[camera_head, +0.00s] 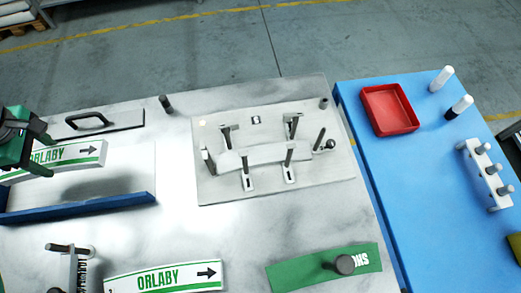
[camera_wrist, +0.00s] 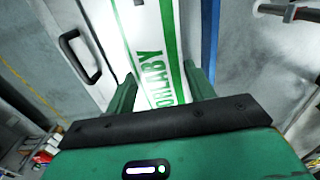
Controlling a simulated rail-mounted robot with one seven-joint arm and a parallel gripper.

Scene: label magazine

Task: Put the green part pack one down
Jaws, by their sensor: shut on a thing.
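My gripper (camera_head: 48,155) is at the left edge of the head view, shut across a curved white pack with green ORLABY lettering, green edge stripes and a black arrow (camera_head: 88,151). I take this for green part pack one. In the wrist view the pack (camera_wrist: 150,50) runs away between the two fingers of my gripper (camera_wrist: 162,92). The pack is over a pale tray (camera_head: 125,186) with a blue front wall (camera_head: 85,208). A shadow lies below it, so it seems raised, but the gap is hard to judge. The pack's near end is hidden by my gripper.
A black handle (camera_head: 88,121) stands behind the tray. A fixture plate with upright posts (camera_head: 215,185) is at centre. Another ORLABY label (camera_head: 165,277) and a green label (camera_head: 300,272) with a dark knob lie in front. A red tray (camera_head: 390,110) sits on the blue table (camera_head: 425,180).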

